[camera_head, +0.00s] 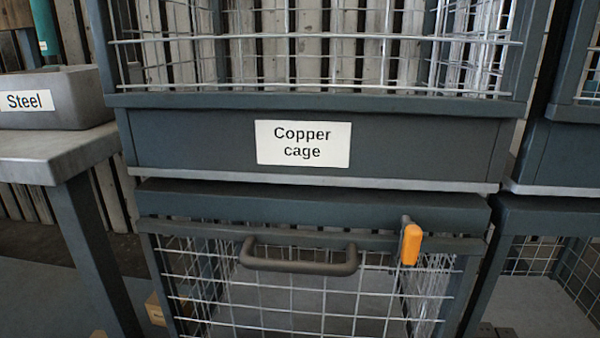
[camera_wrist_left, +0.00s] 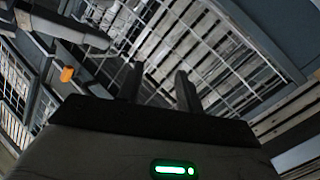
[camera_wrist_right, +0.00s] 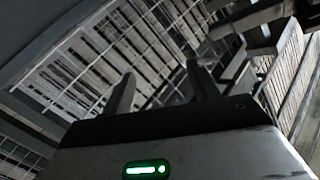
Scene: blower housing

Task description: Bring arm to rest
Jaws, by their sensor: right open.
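Neither arm shows in the head view. My left gripper (camera_wrist_left: 160,82) shows in the left wrist view with its two dark fingers apart and nothing seen between them. Wire mesh and grey frame bars lie beyond its fingertips. My right gripper (camera_wrist_right: 160,82) shows in the right wrist view, open and empty, with mesh and slats beyond it. How far either gripper is from the cages cannot be told.
The upper cage labelled "Copper cage" (camera_head: 303,143) stands above a lower mesh cage with a dark handle (camera_head: 298,262) and an orange latch (camera_head: 411,245). The latch also shows in the left wrist view (camera_wrist_left: 67,74). A "Steel" bin (camera_head: 70,97) sits on a grey table (camera_head: 60,158) at left.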

